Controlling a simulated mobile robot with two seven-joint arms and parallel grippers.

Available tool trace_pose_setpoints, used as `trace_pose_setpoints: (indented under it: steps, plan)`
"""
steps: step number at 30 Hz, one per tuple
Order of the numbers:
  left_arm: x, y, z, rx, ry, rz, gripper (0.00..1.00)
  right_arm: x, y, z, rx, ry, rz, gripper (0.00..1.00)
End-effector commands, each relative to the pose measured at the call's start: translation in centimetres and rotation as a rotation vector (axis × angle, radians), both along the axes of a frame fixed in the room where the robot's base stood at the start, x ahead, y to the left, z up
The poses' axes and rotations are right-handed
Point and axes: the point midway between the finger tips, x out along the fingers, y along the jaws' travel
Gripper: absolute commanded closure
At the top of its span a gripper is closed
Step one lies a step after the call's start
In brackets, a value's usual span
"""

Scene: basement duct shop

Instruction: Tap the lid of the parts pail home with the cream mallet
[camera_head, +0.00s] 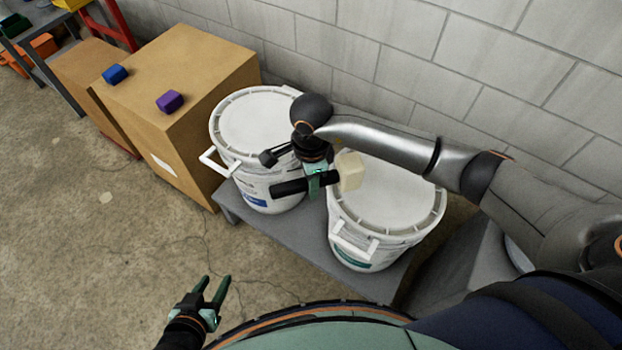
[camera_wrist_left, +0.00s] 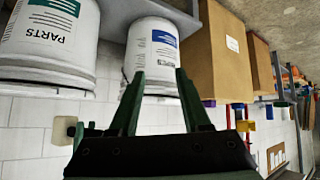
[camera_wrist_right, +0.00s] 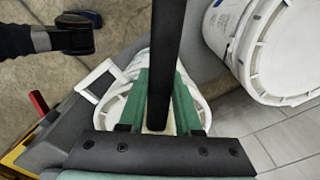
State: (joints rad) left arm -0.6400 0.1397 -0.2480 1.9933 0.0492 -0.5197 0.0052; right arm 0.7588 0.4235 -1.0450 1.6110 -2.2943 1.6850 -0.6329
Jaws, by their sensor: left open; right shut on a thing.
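The parts pail (camera_head: 350,255), white with a green label, stands on a low grey bench; its "PARTS" lettering shows in the left wrist view (camera_wrist_left: 45,35). Its white lid (camera_head: 385,195) lies on top; I cannot tell whether its rim is fully seated. My right gripper (camera_head: 316,183) is shut on the black handle of the cream mallet. The mallet's cream head (camera_head: 349,171) is over the lid's left edge, seemingly above it; the gap is unclear. In the right wrist view the handle (camera_wrist_right: 165,60) crosses the green fingers. My left gripper (camera_head: 212,292) is open and empty, low over the floor.
A second white pail (camera_head: 255,125) with a blue label stands left of the parts pail, close by the right gripper. Cardboard boxes (camera_head: 180,90) stand further left, with a blue and a purple block on top. A block wall (camera_head: 420,50) runs behind the bench (camera_head: 310,240).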

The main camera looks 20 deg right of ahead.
Motion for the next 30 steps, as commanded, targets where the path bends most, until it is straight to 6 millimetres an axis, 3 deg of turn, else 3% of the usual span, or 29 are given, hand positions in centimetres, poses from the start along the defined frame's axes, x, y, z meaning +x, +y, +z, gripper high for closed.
trace_pose_setpoints:
  steps: [4, 17, 30]
  plan:
    - [0.5, -0.2, -0.2, -0.003, -0.011, -0.006, 0.53, 0.0, 0.0, -1.2, 0.001, 0.0, 0.001, 1.0]
    - [0.9, -0.4, 0.0, -0.004, -0.021, -0.009, 0.53, 0.0, 0.0, -1.6, 0.0, -0.001, 0.001, 1.0]
    - [0.7, -0.4, -4.0, -0.004, -0.015, -0.01, 0.53, 0.0, 0.0, -5.8, 0.0, -0.001, 0.001, 1.0]
